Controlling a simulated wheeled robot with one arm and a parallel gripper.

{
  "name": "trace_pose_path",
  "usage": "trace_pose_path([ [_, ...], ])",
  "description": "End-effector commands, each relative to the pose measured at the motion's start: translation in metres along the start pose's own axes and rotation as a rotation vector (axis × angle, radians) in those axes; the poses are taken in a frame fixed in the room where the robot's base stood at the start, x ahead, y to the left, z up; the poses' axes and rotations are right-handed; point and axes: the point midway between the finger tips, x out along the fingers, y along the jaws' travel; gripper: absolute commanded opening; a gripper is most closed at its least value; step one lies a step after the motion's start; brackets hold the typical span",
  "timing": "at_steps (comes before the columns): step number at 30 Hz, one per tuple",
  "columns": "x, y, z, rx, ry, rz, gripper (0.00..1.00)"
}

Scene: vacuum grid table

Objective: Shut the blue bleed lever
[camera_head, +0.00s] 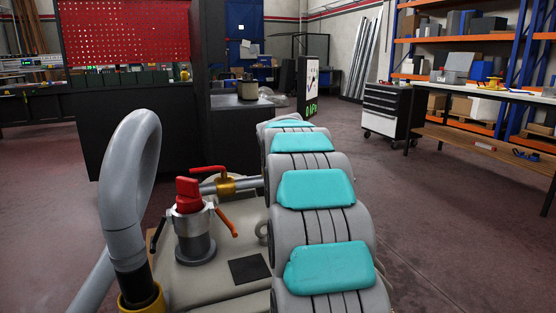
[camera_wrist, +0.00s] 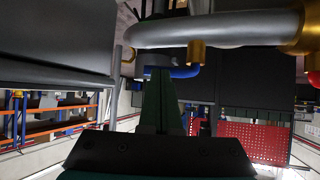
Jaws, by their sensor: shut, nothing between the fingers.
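In the wrist view, the blue bleed lever (camera_wrist: 186,72) shows as a short blue bar just under a grey pipe (camera_wrist: 215,30) with brass fittings. Part of it is hidden behind my gripper (camera_wrist: 160,72). The gripper's dark fingers are shut together, holding nothing, and their tips overlap the lever's left part in the picture. I cannot tell whether they touch it. In the head view neither the blue lever nor my gripper can be seen; my grey and teal arm fills the middle.
In the head view, a red knob (camera_head: 188,190) on a clamped flange, a red lever (camera_head: 208,169) on a brass valve (camera_head: 226,186) and a thick grey hose (camera_head: 125,165) stand left of my arm. Dark panels lie close around the gripper in the wrist view.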

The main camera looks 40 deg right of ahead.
Motion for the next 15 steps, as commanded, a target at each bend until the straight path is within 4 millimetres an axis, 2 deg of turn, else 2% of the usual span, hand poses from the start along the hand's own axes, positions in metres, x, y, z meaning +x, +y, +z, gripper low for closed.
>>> trace_pose_path([
  [15, 0.013, 0.007, -0.009, 0.001, 0.002, 0.002, 0.0],
])
